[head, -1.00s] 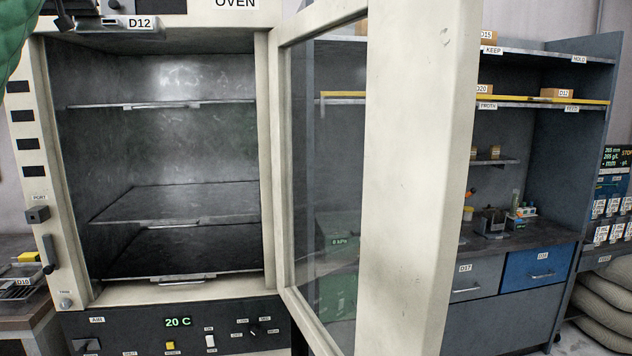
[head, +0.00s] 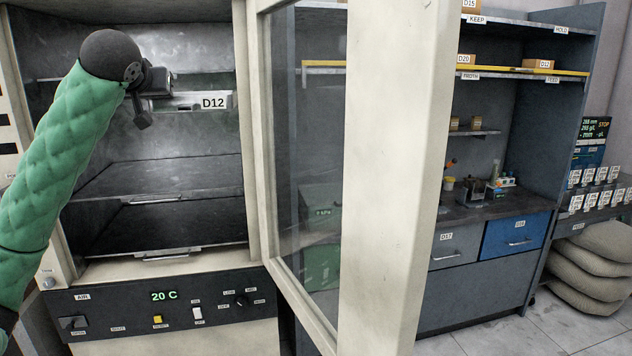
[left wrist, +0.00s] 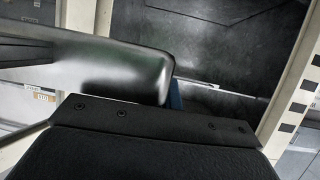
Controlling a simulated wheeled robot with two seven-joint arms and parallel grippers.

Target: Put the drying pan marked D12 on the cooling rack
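The drying pan marked D12 (head: 213,101) shows as a narrow pale metal edge with a white label, in front of the oven's upper interior. My left gripper (head: 157,88) is at the pan's left end and appears shut on it; its fingertips are partly hidden. I cannot tell how far the pan is from the oven opening. In the left wrist view, a shiny grey surface with a rounded corner (left wrist: 125,75), likely the pan, lies beyond the black gripper body. I cannot pick out a cooling rack. My right gripper is not in view.
The oven stands open with shelves inside (head: 160,178); its control panel (head: 165,310) reads 20 C. The open glazed door (head: 395,170) juts out right of the opening. Beyond it stand a shelf unit (head: 545,110) with boxes, drawers (head: 515,236) and stacked sacks (head: 600,265).

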